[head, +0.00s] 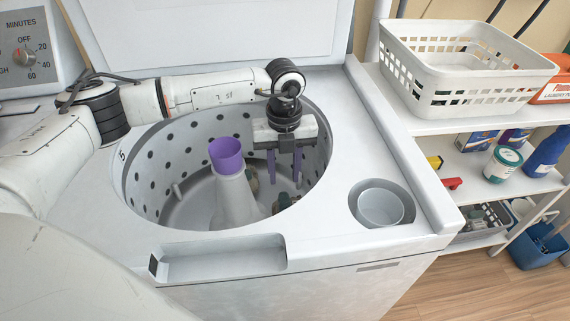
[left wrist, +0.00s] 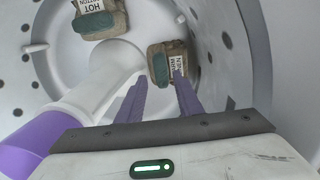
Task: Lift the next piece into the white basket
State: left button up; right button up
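Two small brown and teal pieces with white labels lie on the washer drum's floor. One piece (left wrist: 168,62) is just beyond my left fingertips in the left wrist view; the other piece (left wrist: 100,20) is farther up and left. In the head view pieces show partly beside the agitator (head: 252,178) and under the gripper (head: 283,201). My left gripper (head: 284,182) points down inside the drum, its purple fingers apart and empty; they also show in the left wrist view (left wrist: 158,80). The white basket (head: 450,85) stands on the right shelf. My right gripper is not in view.
The agitator (head: 233,190) with a purple top rises in the drum, left of the gripper. The drum rim and raised lid (head: 215,30) surround it. A dispenser cup (head: 381,207) is at the right. Lower shelves hold bottles and tubs (head: 502,163).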

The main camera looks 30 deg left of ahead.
aim_at(284, 199)
pick_arm(q)
notch_tip(284, 199, down, 9)
jog(key=shift+r+b, duration=0.1)
jog(key=shift+b, duration=0.25)
jog(key=shift+c, duration=0.2)
grip_shut()
jog(key=c, duration=0.7)
grip_release()
jog(key=shift+c, duration=0.2)
jog(key=shift+r, duration=0.1)
grip_shut()
